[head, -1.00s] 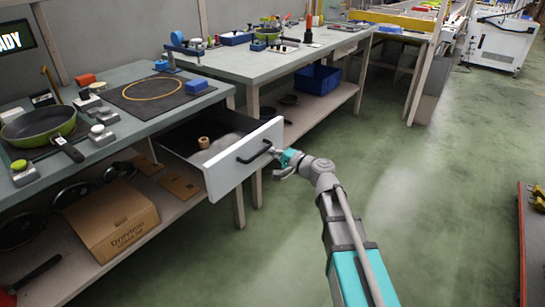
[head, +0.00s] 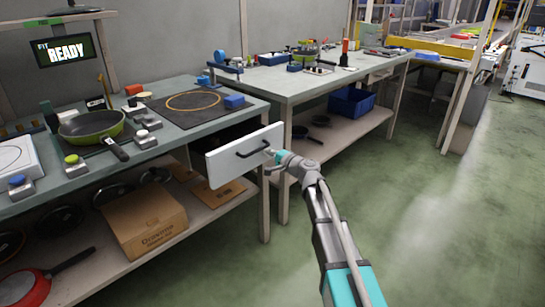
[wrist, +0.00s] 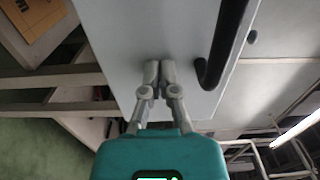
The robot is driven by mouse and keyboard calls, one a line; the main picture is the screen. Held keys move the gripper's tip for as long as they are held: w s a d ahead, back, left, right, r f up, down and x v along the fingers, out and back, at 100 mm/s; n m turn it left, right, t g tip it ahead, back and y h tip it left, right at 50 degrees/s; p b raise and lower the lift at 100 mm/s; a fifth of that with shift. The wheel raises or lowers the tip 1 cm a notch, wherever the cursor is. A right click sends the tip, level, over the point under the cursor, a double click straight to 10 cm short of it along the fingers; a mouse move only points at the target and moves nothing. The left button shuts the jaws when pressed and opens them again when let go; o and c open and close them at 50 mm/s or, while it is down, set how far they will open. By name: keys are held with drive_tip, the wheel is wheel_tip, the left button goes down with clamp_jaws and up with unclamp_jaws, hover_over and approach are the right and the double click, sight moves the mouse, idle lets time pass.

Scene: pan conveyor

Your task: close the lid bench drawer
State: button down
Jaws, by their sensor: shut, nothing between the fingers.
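The lid bench drawer has a white front panel (head: 235,165) with a black bar handle (head: 250,149). The panel stands a short way out from under the bench top, with a dark gap behind its upper edge. The drawer's inside is hidden. My gripper (head: 269,153) is at the right part of the panel, beside the handle's right end. In the wrist view the two fingers of my gripper (wrist: 160,70) are together and empty, with their tips at the white panel (wrist: 130,40), left of the handle (wrist: 225,45). The handle is not between them.
The bench top (head: 185,140) above carries a green pan (head: 92,127) and a black mat (head: 185,108). A cardboard box (head: 145,220) sits on the shelf below. A second bench (head: 300,85) stands behind to the right. The green floor at right is clear.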

drive_tip(key=x, duration=1.1)
drive_tip(key=shift+w, duration=0.35)
drive_tip(key=shift+w+a, duration=0.2)
drive_tip(key=shift+a, duration=0.15)
drive_tip(key=shift+r, duration=0.1)
drive_tip(key=shift+a, duration=0.1)
drive_tip(key=v, duration=1.5)
drive_tip(key=shift+w, duration=0.1)
